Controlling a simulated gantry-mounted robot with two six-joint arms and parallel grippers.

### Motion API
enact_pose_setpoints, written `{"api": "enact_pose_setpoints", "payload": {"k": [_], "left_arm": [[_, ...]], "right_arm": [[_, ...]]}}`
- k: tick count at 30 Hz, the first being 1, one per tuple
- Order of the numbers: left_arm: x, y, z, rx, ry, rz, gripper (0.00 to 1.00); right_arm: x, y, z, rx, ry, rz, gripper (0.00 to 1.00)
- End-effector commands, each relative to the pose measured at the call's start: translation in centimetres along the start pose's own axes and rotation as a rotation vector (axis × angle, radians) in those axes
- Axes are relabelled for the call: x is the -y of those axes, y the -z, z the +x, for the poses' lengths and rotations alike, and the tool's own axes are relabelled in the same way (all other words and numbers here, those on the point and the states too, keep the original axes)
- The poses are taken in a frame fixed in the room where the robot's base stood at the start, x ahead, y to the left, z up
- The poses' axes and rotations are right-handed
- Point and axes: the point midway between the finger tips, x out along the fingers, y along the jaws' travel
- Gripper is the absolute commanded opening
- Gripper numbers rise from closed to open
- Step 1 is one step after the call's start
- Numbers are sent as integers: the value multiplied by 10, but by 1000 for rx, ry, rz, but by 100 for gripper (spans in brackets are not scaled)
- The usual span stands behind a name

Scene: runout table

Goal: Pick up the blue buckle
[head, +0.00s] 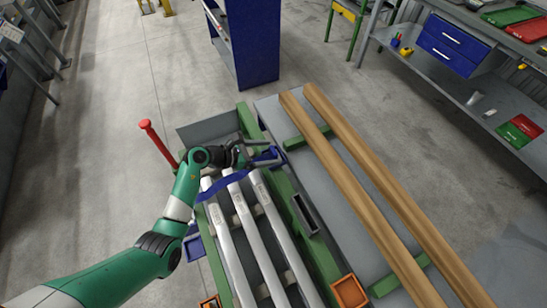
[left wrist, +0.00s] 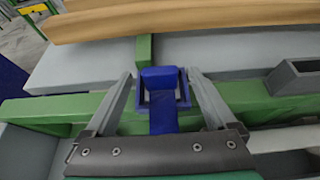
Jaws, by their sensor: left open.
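The blue buckle (left wrist: 182,97) lies at the green side rail of the runout table, at the end of a blue strap (left wrist: 163,122). In the head view the buckle (head: 271,153) is partly covered by my left gripper (head: 262,151). In the left wrist view my left gripper (left wrist: 160,75) is open, with one finger on each side of the buckle. Gaps show between the fingers and the buckle, and I cannot tell how far above it the fingertips are. The strap (head: 212,189) runs across several white wrapped bars. My right gripper is not in view.
White bars (head: 249,225) lie on the green-framed table. Two long wooden beams (head: 370,185) lie on the grey surface to the right. A grey open box (head: 305,214) sits on the rail, with an orange bin (head: 350,291) nearer.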

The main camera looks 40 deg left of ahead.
Motion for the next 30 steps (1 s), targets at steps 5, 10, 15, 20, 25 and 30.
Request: {"api": "enact_pose_setpoints", "payload": {"k": [5,10,15,20,25,30], "left_arm": [[0,0,7,0,-2,0,90],[0,0,7,0,-2,-1,79],[0,0,7,0,-1,-1,49],[0,0,7,0,-1,-1,20],[0,0,7,0,-1,-1,0],[0,-1,7,1,-1,0,0]], "right_arm": [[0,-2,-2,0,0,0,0],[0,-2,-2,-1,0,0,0],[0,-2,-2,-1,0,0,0],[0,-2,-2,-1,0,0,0],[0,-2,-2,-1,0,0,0],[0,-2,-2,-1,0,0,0]]}}
